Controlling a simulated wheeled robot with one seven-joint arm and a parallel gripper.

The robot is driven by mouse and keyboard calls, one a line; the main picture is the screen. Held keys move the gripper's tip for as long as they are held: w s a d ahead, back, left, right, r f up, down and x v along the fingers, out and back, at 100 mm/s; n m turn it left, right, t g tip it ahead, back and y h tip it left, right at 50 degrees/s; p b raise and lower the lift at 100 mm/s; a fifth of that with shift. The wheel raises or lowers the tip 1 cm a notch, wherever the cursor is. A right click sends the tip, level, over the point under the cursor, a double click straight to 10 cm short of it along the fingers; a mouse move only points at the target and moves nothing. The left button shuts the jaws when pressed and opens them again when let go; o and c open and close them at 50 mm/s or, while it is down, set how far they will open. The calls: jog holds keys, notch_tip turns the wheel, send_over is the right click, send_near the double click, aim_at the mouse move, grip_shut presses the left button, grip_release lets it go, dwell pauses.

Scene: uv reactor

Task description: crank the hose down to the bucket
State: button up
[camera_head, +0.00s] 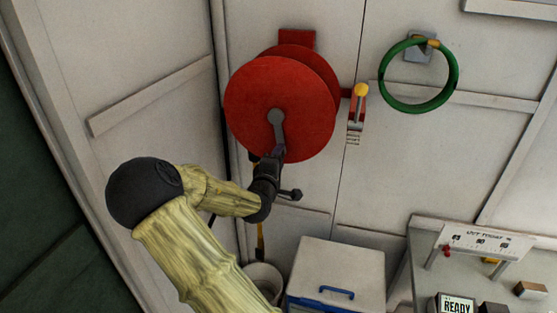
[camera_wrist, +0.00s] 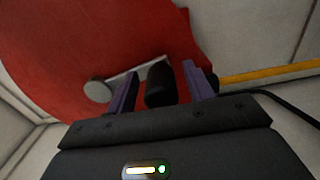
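The red hose reel (camera_head: 265,105) is on the white wall, and its red face fills much of the wrist view (camera_wrist: 60,45). Its grey crank arm (camera_head: 278,125) points down from the hub. In the wrist view the black crank handle (camera_wrist: 160,85) stands between the purple fingers of my gripper (camera_wrist: 160,90), with narrow gaps showing on both sides. In the head view my gripper (camera_head: 274,156) is at the crank's lower end. The yellow hose (camera_head: 260,240) hangs below the reel, its end just above the pale bucket (camera_head: 264,275). My arm partly hides the hose and bucket.
A red lever with a yellow knob (camera_head: 361,90) is right of the reel. A green hoop (camera_head: 418,108) hangs farther right. A white box with a blue handle (camera_head: 338,265) stands beside the bucket. A bench with a READY display (camera_head: 457,304) is at lower right.

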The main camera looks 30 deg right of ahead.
jog(key=shift+a, duration=0.2)
jog(key=shift+s+a+f+b, duration=0.1)
jog(key=shift+s+a+b, duration=0.25)
jog(key=shift+a, duration=0.05)
jog(key=b+v, duration=0.6)
jog(key=v, duration=1)
jog(key=shift+s, duration=0.15)
jog(key=shift+d, duration=0.1)
jog(key=m, duration=0.9)
jog(key=m+p, duration=0.1)
jog(key=m, duration=0.8)
jog(key=w+m, duration=0.1)
jog(key=m, duration=0.8)
jog(key=shift+d+p, duration=0.3)
jog(key=shift+p, duration=0.1)
